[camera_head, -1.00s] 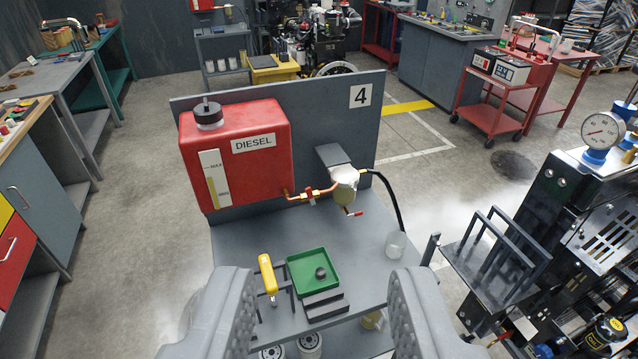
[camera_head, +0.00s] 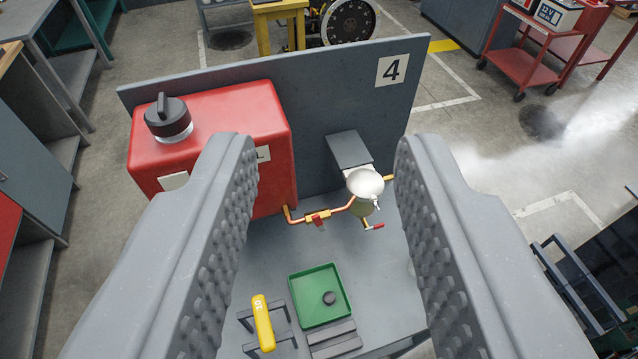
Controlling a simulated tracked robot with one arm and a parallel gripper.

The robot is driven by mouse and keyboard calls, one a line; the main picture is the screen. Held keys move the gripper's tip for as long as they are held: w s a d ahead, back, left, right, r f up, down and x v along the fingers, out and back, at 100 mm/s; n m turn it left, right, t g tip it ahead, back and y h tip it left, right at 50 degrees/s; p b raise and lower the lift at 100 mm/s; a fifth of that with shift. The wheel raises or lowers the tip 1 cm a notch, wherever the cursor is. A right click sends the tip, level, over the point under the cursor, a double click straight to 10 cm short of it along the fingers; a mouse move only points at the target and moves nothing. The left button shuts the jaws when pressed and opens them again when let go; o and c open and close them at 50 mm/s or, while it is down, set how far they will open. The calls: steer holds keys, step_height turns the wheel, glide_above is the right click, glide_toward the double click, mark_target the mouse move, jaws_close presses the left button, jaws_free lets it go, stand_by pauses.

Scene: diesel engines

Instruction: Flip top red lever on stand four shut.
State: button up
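The stand marked 4 (camera_head: 300,80) has a grey back panel and shelf. A red diesel tank (camera_head: 215,125) is at its left. The top red lever (camera_head: 318,217) is a small red handle on the copper pipe between the tank and the filter (camera_head: 363,190). A second, lower red lever (camera_head: 373,227) sticks out below the filter bowl. My gripper (camera_head: 328,150) is open and empty. Its two grey fingers are wide apart, with both levers showing between them, and the left finger hides part of the tank. The levers are small, so their exact angle is hard to tell.
On the shelf are a green tray (camera_head: 303,300) with a dark round cap (camera_head: 329,298) and a yellow-handled tool (camera_head: 262,322) in a rack. A red cart (camera_head: 525,50) stands at the back right. Dark rails (camera_head: 580,280) stand at the lower right.

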steer(key=shift+w+a+r, duration=0.1)
steer(key=shift+w+a, duration=0.05)
steer(key=shift+a, duration=0.05)
